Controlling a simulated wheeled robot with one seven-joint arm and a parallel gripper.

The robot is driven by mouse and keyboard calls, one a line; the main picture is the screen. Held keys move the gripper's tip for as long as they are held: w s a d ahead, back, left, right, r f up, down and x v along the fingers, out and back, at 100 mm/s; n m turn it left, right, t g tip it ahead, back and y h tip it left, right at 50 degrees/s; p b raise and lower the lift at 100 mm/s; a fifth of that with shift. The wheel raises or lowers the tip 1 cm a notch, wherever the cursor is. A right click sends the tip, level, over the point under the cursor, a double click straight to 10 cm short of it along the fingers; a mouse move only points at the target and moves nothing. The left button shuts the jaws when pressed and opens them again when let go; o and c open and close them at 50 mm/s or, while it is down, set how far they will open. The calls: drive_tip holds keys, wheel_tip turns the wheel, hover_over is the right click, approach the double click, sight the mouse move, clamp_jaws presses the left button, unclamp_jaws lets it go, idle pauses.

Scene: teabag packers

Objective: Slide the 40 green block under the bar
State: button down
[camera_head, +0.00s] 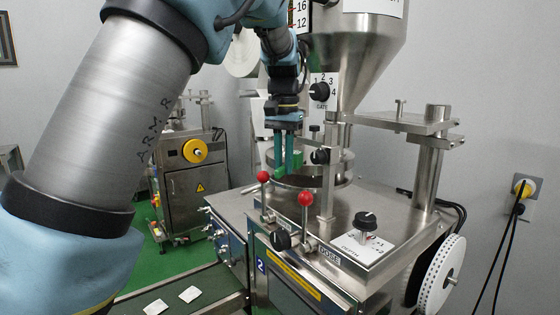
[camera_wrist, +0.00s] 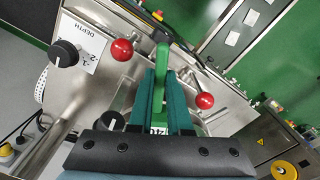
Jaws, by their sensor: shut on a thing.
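My gripper (camera_head: 283,168) hangs fingers-down over the round steel dish (camera_head: 330,182) under the hopper of the teabag machine. In the wrist view, its two teal fingers (camera_wrist: 165,75) are shut on a green block (camera_wrist: 159,38). The block's upper end shows between and beyond the fingers, and a white label (camera_wrist: 158,131) with dark print shows low between them, only partly readable. In the head view, small green parts (camera_head: 298,158) show beside the fingers. I cannot tell which part is the bar, nor whether the block touches the dish.
Two red-knobbed levers (camera_head: 264,177) (camera_head: 306,199) stand close in front of the dish. Black knobs (camera_head: 320,157) and a steel post (camera_head: 328,190) are just right of my gripper. A steel hopper (camera_head: 360,45) is above. A second machine (camera_head: 195,190) stands behind left.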

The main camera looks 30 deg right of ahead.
sight(296, 152)
drive_tip(key=shift+w+d+f, duration=0.3)
drive_tip(key=shift+w+d, duration=0.35)
drive_tip(key=shift+d, duration=0.1)
drive_tip(key=shift+w+d+f, duration=0.1)
drive_tip(key=shift+w+d, duration=0.95)
drive_tip(key=shift+d, duration=0.2)
drive_tip(key=shift+w+d, duration=1)
drive_tip(key=shift+d, duration=0.25)
drive_tip(key=c, duration=0.8)
unclamp_jaws()
